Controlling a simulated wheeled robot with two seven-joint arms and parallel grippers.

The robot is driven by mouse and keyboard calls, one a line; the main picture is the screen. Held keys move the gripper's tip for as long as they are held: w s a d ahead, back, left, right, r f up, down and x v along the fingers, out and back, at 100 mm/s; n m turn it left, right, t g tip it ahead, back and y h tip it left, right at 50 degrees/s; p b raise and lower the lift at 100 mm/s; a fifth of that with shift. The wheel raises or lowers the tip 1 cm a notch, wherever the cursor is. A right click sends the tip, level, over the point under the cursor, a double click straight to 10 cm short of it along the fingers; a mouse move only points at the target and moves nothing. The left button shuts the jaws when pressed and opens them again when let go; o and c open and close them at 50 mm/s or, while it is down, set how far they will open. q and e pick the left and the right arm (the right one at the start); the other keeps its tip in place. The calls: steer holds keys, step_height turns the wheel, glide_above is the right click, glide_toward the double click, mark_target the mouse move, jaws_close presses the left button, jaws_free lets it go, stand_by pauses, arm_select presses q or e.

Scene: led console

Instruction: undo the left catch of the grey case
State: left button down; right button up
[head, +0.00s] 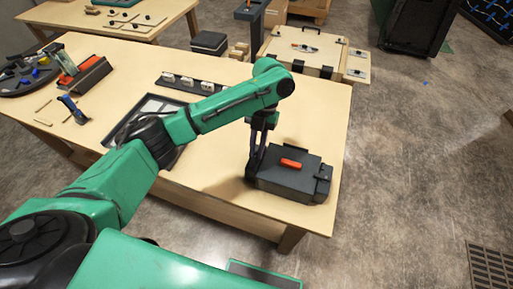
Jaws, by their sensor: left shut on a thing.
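The dark grey case (290,184) stands on the wooden table near its front right corner, with its lid down. An orange handle (291,163) sits on top of the lid. My left gripper (254,170) points down at the left end of the case, its fingers shut on the left catch. The catch itself is hidden by the fingers, so I cannot tell its position. A dark catch (322,176) shows at the right end of the case. My right gripper is not in view.
The wooden table (225,170) has bare room around the case. A dark-framed panel (185,131) lies to its left, partly behind my arm. A dark strip with white switches (187,82) lies farther back. Tools and a round tray (25,78) are at the far left.

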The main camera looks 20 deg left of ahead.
arm_select(q)
steer(key=shift+w+r, duration=0.1)
steer(key=shift+r, duration=0.05)
steer(key=c, duration=0.9)
jaws_free()
steer(key=shift+o, duration=0.2)
steer(key=p+v, duration=0.1)
steer(key=v, duration=1.3)
steer(key=shift+r, duration=0.2)
